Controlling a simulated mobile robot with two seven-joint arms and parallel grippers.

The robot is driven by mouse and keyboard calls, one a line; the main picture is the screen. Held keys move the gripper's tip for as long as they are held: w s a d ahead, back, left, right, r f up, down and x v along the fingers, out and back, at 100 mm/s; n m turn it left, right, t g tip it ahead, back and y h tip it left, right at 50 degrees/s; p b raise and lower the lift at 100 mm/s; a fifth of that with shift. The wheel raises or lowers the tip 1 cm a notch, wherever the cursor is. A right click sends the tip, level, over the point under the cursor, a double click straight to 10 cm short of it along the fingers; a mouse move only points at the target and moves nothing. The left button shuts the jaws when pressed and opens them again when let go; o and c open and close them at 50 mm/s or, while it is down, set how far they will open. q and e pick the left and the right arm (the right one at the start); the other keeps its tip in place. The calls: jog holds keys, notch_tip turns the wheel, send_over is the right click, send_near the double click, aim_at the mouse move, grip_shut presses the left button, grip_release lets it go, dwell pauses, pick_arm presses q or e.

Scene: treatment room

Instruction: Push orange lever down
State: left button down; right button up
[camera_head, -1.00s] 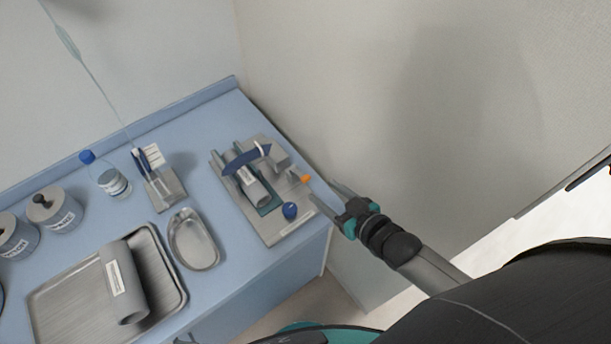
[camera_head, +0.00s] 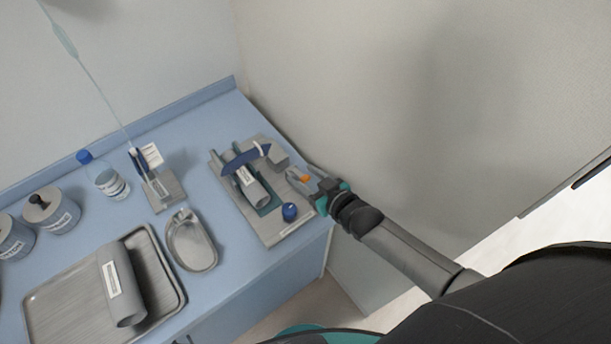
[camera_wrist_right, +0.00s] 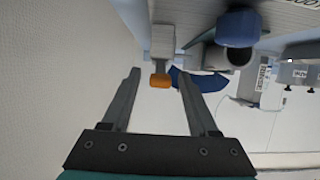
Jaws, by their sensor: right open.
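The orange lever (camera_head: 304,178) is a small orange tip on the right side of a grey device (camera_head: 278,233) on the blue counter. My right gripper (camera_head: 300,177) has its open fingers around the lever in the head view. In the right wrist view the orange lever tip (camera_wrist_right: 160,80) shows between the two open fingers (camera_wrist_right: 160,76), nearer the left one, on a light grey block. I cannot tell if a finger touches it. A grey labelled cylinder lies in the device under a blue strap (camera_head: 247,157). My left gripper is not in view.
A blue knob (camera_head: 289,211) stands on the device near the gripper. The wall (camera_head: 400,100) is close beyond the arm. A kidney dish (camera_head: 191,243), a metal tray (camera_head: 60,290) with a grey cylinder, jars and a bottle stand to the left on the counter (camera_head: 215,120).

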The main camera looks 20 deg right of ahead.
grip_shut()
dwell(0.3)
jog(key=shift+f, duration=0.1)
jog(key=shift+f+b, duration=0.15)
jog(key=shift+b, duration=0.25)
jog(key=t+b, duration=0.1)
jog(key=b, duration=0.1)
jog(key=f+t+y+b, duration=0.1)
jog(key=b, duration=0.2)
jog(key=shift+s+d+f+t+b, duration=0.1)
jog(key=shift+s+f+t+b, duration=0.15)
jog(key=shift+f+t+b, duration=0.1)
jog(key=shift+t+b, duration=0.35)
jog(key=shift+b, duration=0.35)
jog(key=shift+r, duration=0.1)
grip_release()
